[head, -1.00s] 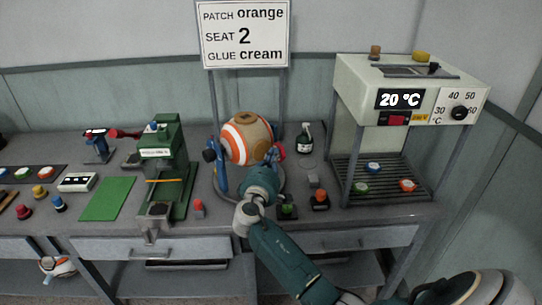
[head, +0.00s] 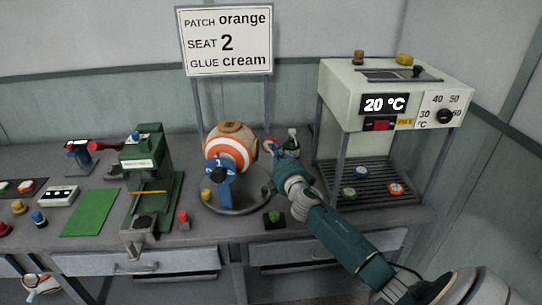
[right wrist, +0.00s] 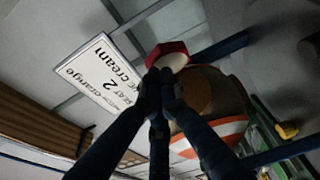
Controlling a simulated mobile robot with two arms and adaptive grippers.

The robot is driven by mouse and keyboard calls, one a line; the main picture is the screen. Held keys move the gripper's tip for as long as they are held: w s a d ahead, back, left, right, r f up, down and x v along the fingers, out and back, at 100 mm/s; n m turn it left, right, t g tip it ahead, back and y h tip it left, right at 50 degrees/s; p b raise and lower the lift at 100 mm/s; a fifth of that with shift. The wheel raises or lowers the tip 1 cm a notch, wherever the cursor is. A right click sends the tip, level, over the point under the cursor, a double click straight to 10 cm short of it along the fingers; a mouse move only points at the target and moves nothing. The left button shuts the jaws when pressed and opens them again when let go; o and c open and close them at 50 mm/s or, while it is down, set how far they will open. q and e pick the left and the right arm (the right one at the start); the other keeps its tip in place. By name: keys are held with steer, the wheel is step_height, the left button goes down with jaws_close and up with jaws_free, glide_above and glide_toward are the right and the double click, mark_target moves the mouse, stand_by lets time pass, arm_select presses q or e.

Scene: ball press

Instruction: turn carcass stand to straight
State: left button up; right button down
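The carcass stand has a round grey base (head: 251,210) and blue uprights. The carcass, an orange, white and tan ball (head: 229,142), sits in the stand and also shows in the right wrist view (right wrist: 222,128). My right gripper (head: 272,146) is at the ball's right side. My left gripper is out of view.
A green press (head: 150,165) stands to the left, and a heater cabinet (head: 340,95) to the right. A black block with a green top (head: 274,219) and a red-topped piece (head: 183,218) sit near the front.

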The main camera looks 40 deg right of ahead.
steer(key=shift+w+d+r+b, duration=0.1)
steer(key=shift+w+d+b, duration=0.65)
steer(key=shift+w+d, duration=0.65)
steer(key=shift+w+a, duration=0.1)
steer(key=shift+a, duration=0.05)
